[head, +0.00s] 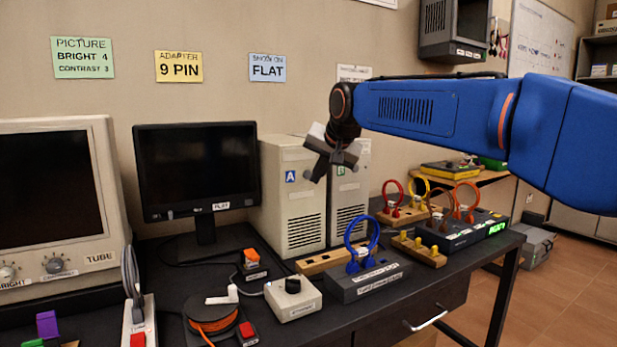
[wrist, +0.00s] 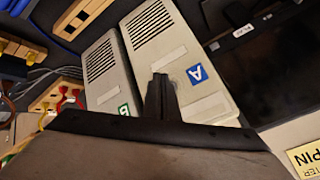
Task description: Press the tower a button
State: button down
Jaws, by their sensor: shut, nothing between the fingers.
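Tower A (head: 290,212) is a beige computer case with a blue "A" label, standing upright on the dark desk. In the wrist view, tower A (wrist: 155,50) has its front face towards me, with a vent grille and a pale strip. A second beige tower (head: 350,205) with a green label stands directly to its right; it also shows in the wrist view (wrist: 105,70). My gripper (head: 318,172) is shut and empty, in front of the upper part of the towers. In the wrist view its fingers (wrist: 160,85) cover part of tower A's front. I cannot make out the button.
A flat monitor (head: 197,168) stands left of tower A, and a CRT monitor (head: 55,200) is further left. A dial box (head: 293,300), an orange cable reel (head: 211,315) and a grey block with a blue ring (head: 366,280) occupy the desk before the towers.

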jog(key=s+d, duration=0.2)
jog(key=s, duration=0.2)
jog(key=shift+s+d, duration=0.15)
jog(key=shift+d, duration=0.25)
